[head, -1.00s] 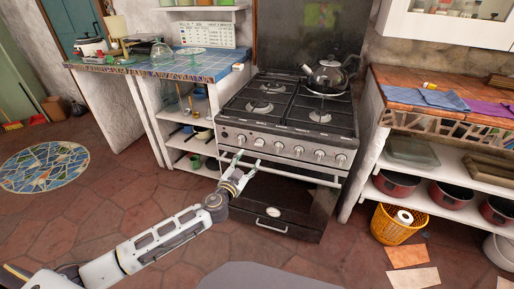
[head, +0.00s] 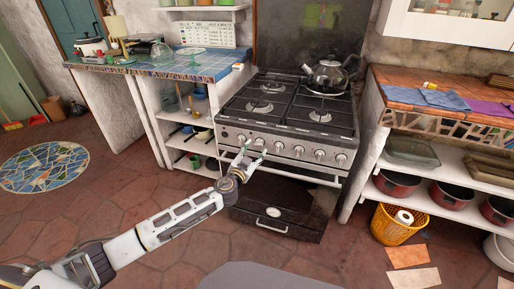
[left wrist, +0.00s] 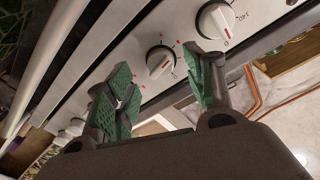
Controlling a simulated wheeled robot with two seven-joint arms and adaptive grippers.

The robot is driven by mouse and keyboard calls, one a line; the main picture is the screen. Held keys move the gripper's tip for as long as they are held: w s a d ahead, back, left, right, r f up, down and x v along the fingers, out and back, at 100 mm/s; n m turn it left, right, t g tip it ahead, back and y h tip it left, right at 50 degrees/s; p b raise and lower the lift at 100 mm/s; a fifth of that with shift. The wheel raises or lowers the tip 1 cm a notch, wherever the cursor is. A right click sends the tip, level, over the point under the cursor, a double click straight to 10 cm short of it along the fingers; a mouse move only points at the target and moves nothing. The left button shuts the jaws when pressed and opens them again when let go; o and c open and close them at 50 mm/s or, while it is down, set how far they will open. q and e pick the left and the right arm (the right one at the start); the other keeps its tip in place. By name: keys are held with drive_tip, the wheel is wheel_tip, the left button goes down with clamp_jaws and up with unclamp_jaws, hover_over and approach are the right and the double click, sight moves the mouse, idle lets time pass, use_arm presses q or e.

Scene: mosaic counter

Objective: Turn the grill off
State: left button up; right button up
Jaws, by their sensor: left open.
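The black and steel stove (head: 290,110) stands in the middle of the head view, with a row of several round knobs on its front panel. My left gripper (head: 253,155) is open and empty, close in front of the left part of this panel. In the left wrist view, its green-padded fingertips (left wrist: 158,85) stand apart. One white knob (left wrist: 160,62) shows beyond the gap between them, and I cannot tell whether they touch it. A second knob (left wrist: 215,20) is at upper right. Which knob is the grill's is not readable. My right gripper is out of view.
A kettle (head: 327,75) stands on the back right burner. The oven handle (head: 300,172) runs below the knobs. A blue tiled counter (head: 205,68) is at left, shelves with pans (head: 450,195) at right. A yellow basket (head: 392,232) is on the floor.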

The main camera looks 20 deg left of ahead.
sight(259, 144)
use_arm(q)
drive_tip(key=shift+w, duration=0.7)
drive_tip(key=shift+w+d, duration=0.15)
drive_tip(key=shift+w, duration=0.85)
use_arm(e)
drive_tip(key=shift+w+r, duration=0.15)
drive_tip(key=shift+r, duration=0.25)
use_arm(q)
drive_tip(key=c, duration=1)
